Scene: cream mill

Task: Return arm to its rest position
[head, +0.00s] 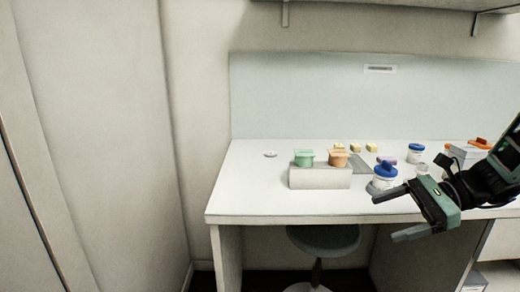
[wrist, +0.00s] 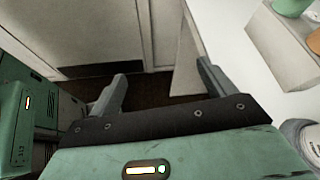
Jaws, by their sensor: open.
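My gripper (head: 382,214) is at the right in the head view, held in front of the bench's front edge. Its two fingers are spread apart with nothing between them. In the wrist view my gripper (wrist: 160,88) also shows open and empty, with floor and the bench's side panel beyond the fingers. My arm comes in from the right edge of the head view and hides part of the bench's right side.
Blue-lidded jars (head: 385,175) stand near my gripper. A stool (head: 322,240) is under the bench. Floor left is clear.

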